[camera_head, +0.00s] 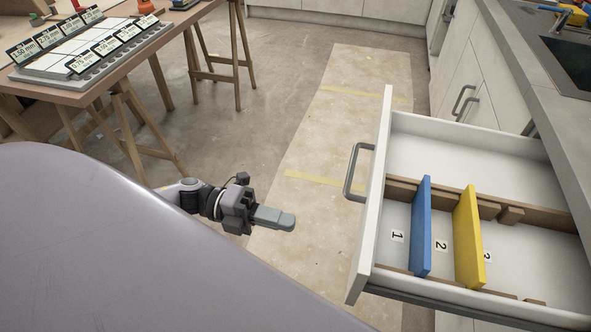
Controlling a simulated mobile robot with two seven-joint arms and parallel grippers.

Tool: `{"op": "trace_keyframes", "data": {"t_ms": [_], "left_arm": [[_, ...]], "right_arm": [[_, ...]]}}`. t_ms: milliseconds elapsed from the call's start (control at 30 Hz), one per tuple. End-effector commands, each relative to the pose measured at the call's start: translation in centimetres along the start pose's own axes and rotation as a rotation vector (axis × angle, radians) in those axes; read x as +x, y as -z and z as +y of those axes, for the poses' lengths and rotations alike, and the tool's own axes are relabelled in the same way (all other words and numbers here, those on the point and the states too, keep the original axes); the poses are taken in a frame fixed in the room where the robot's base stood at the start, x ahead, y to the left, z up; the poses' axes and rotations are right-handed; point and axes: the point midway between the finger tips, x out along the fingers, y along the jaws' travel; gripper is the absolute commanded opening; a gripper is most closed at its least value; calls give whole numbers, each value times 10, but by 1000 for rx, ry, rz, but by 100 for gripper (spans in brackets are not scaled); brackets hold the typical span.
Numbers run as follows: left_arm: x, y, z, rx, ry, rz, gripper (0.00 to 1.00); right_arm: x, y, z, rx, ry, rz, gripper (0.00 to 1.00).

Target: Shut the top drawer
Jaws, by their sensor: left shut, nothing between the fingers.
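The top drawer (374,200) is pulled open from the counter on the right, its white front facing left toward me. A grey bar handle (356,171) is on that front. Inside stand a blue tile (421,228) and a yellow tile (468,238), upright between wooden rails, with labels 1, 2 and a partly hidden 3 on the floor. My left gripper (288,221) is shut and empty, pointing right, apart from the drawer front and to the left of it. My right gripper is not in view.
A wooden trestle table (100,92) at the upper left holds a grey rack of labelled tiles (86,44). The counter (530,75) with a dark sink runs along the right. The floor between table and drawer is clear.

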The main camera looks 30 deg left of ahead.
Motion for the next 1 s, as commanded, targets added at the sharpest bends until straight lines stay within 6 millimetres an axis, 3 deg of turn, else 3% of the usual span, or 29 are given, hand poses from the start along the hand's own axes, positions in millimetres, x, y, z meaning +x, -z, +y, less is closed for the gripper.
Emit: {"op": "trace_keyframes", "data": {"t_ms": [300,500,700,1000], "left_arm": [[70,-1,-3,-1,6,-1,0],[101,-1,-2,-2,3,-2,0],[114,-1,-1,-2,2,-2,0],[115,0,0,-3,1,-2,0]], "right_arm": [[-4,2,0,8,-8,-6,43],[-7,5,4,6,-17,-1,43],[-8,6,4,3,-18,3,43],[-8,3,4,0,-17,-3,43]]}}
